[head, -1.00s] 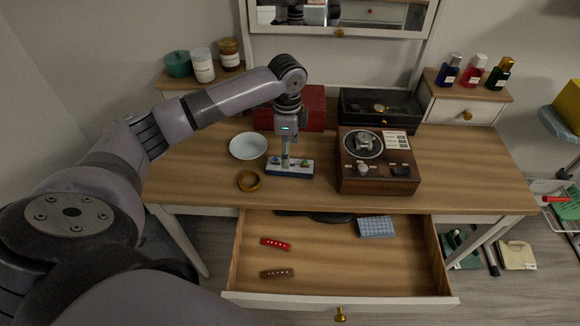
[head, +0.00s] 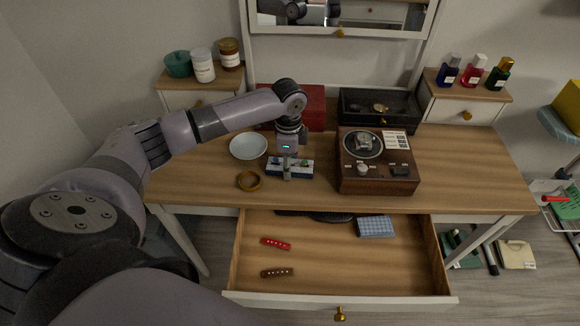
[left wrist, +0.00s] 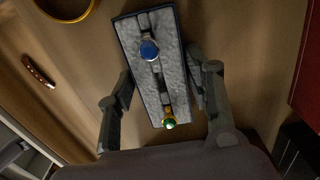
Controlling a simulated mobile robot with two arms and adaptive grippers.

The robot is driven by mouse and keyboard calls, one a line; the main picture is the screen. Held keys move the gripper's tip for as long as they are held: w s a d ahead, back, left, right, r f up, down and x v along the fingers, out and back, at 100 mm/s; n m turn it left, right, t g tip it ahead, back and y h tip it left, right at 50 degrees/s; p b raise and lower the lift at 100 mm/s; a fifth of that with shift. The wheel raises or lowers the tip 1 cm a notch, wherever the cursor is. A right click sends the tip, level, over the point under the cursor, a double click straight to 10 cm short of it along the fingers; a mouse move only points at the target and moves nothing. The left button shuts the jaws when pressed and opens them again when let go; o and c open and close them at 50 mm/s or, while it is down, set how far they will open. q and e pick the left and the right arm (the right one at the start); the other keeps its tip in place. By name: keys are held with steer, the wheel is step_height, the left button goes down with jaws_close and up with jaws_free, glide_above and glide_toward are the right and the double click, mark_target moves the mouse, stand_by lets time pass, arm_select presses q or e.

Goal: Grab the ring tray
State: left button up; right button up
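The ring tray (head: 304,168) is a small grey tray with a blue edge, lying on the wooden table. It holds a blue-stoned ring (left wrist: 148,49) and a green-stoned ring (left wrist: 169,123). My left gripper (head: 287,172) is down at the tray from above. In the left wrist view, its two fingers (left wrist: 160,85) are apart on either long side of the tray (left wrist: 152,88), close to its edges. Whether they touch it is hard to tell. My right gripper is not in view.
A gold bangle (head: 249,189) and a pale bowl (head: 248,146) sit left of the tray. A brown watch box (head: 376,186) stands to its right, a red box (head: 314,108) behind. The open drawer (head: 340,270) juts out below the table's front edge.

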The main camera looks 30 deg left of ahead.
arm_select(q)
steer(key=c, duration=0.9)
steer(key=shift+c, duration=0.4)
steer(key=shift+r, duration=0.15)
